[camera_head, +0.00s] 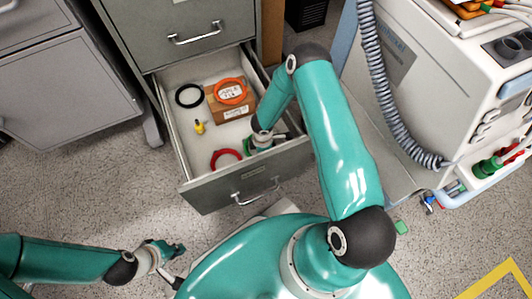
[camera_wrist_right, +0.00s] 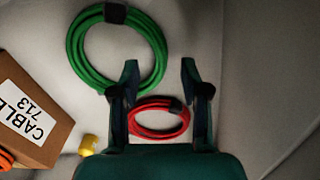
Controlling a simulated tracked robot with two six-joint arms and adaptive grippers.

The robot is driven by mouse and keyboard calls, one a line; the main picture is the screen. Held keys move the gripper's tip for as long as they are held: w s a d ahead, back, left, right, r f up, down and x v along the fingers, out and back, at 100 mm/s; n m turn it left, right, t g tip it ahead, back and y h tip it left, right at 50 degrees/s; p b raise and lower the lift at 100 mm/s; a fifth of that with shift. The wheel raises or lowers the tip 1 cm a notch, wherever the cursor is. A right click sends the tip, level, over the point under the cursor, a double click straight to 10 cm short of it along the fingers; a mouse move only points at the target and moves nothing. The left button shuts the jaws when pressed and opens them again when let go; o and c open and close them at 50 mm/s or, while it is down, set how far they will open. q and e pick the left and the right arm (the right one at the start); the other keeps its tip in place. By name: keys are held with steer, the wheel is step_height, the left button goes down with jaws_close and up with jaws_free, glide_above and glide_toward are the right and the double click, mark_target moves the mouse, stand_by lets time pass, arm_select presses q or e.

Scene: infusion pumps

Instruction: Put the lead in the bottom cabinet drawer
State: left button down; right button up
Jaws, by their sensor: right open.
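The bottom cabinet drawer (camera_head: 231,195) is pulled open. A red coiled lead (camera_head: 225,158) lies in it near the front; it also shows between my right fingers in the right wrist view (camera_wrist_right: 160,133). A green coiled lead (camera_wrist_right: 72,50) lies on the drawer floor beside it. A black coiled lead (camera_head: 189,95) lies at the back left, and an orange coil (camera_head: 230,91) on a cardboard box. My right gripper (camera_wrist_right: 160,75) is open over the drawer, with nothing visibly held. My left gripper (camera_head: 180,265) is open and empty, outside the drawer at lower left.
The cardboard box (camera_wrist_right: 30,110) reads "CABLE 713". A small yellow item (camera_head: 199,127) stands beside it. A closed drawer (camera_head: 195,39) is above. A white machine (camera_head: 420,100) with a grey hose (camera_head: 385,90) stands to the right.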

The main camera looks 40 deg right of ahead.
step_height(320, 180, up, 4)
steer(key=shift+r+p, duration=0.2)
steer(key=shift+p, duration=0.45)
steer(key=shift+a, duration=0.1)
